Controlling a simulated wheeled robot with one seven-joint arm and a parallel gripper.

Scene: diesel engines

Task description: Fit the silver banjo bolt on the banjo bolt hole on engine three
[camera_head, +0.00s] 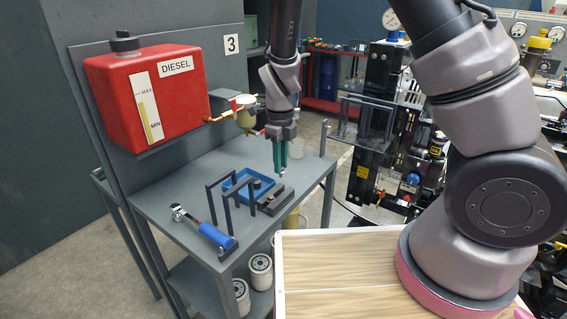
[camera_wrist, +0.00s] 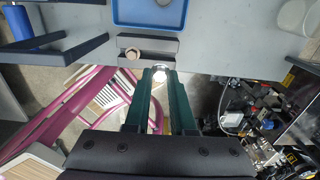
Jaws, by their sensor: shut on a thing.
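The silver banjo bolt (camera_wrist: 160,75) shows as a small bright piece between the fingertips in the wrist view. It is held above the bench's edge, near a dark grey holder block (camera_wrist: 165,47) and apart from it. A brownish round bolt head (camera_wrist: 133,53) sits in that block. A sign with the number 3 (camera_head: 231,44) is on the panel behind the bench. I cannot make out the banjo bolt hole in either view.
On the bench (camera_head: 165,190) are a blue tray (camera_head: 235,181), dark upright frames (camera_head: 222,205) and a blue-handled tool (camera_head: 213,233). A red diesel tank (camera_head: 150,85) hangs above. Dark machinery (camera_head: 385,150) stands to the right. White filters (camera_head: 261,270) are on the lower shelf.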

